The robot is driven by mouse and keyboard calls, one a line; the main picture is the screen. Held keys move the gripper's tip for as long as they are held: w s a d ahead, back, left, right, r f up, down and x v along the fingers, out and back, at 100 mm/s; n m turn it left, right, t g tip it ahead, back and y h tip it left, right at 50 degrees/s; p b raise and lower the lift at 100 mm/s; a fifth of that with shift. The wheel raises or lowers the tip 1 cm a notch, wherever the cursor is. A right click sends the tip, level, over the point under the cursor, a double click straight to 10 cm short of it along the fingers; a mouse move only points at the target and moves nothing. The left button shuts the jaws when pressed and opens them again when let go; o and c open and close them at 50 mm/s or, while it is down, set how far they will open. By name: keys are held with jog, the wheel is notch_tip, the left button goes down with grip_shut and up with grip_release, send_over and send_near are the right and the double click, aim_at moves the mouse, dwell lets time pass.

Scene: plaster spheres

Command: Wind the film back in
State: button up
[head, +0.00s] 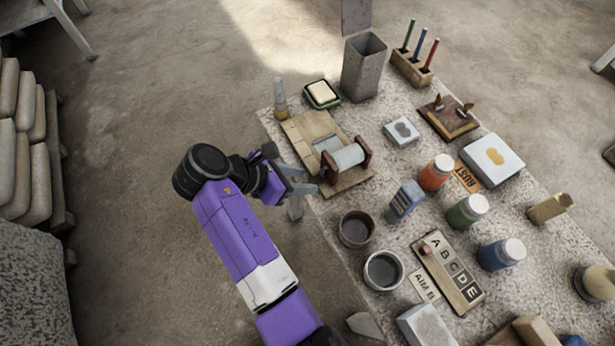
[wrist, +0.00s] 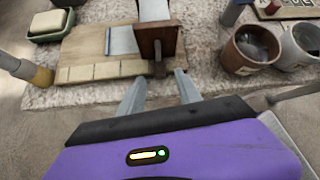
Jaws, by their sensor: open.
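The film roller (head: 348,158) is a pale cylinder between brown wooden end blocks on a wooden board (head: 309,129). A grey sheet of film (head: 327,143) lies flat on the board beside it. In the wrist view the film (wrist: 121,40) lies left of the near brown end block (wrist: 157,33), and a dark peg (wrist: 159,67) hangs from that block. My gripper (head: 307,180) is at the table's left edge, close to the roller's near end. Its fingers are apart and empty, with the peg just ahead between the tips in the wrist view (wrist: 160,80).
Two cups, brown (head: 357,229) and pale (head: 384,270), stand nearer the front. A blue-grey bottle (head: 405,201) and paint jars (head: 436,173) stand to the right. A soap dish (head: 321,95) and a tall grey container (head: 363,68) stand behind the board.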

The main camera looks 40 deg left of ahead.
jog(key=shift+x, duration=0.95)
jog(key=shift+c, duration=0.4)
grip_shut()
jog(key=shift+r, duration=0.1)
jog(key=shift+r+y+p, duration=0.1)
jog(key=shift+y+p, duration=0.2)
jog(key=shift+p, duration=0.2)
